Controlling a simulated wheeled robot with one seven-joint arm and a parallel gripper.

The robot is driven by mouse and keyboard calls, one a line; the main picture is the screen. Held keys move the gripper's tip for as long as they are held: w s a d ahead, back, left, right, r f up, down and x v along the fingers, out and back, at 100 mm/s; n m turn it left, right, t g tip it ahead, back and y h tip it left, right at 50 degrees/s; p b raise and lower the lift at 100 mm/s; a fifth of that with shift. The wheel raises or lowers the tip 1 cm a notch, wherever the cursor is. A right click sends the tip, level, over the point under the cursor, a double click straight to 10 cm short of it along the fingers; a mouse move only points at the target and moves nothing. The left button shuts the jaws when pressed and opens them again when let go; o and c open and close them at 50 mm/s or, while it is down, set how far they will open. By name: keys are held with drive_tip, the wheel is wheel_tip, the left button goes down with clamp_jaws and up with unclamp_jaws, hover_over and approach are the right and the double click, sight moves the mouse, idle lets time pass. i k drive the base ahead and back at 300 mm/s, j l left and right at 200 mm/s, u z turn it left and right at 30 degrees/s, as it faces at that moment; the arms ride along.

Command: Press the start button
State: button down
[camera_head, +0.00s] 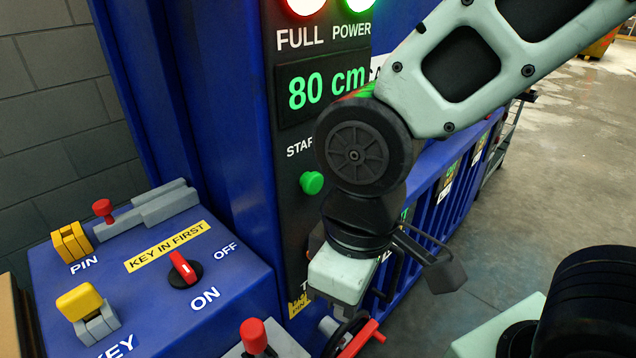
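The green start button (311,182) sticks out of the dark panel on the blue machine, under a "STAR…" label partly hidden by my arm. My gripper (338,290) hangs below and slightly right of the button, apart from it. Its pale body points down in front of the lower panel. Its fingers do not show clearly, so I cannot tell whether they are open or shut or hold anything.
A blue control box (150,270) at left carries a red rotary switch (184,268) pointing up-left, a yellow pin part (71,243) and a yellow key part (80,302). A red-knobbed lever (253,335) and a red handle (358,340) stand near the bottom. Open floor lies right.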

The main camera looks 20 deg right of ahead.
sight(311, 183)
drive_tip(key=k+j+z, duration=0.45)
drive_tip(key=k+j, duration=0.2)
drive_tip(key=k, duration=0.15)
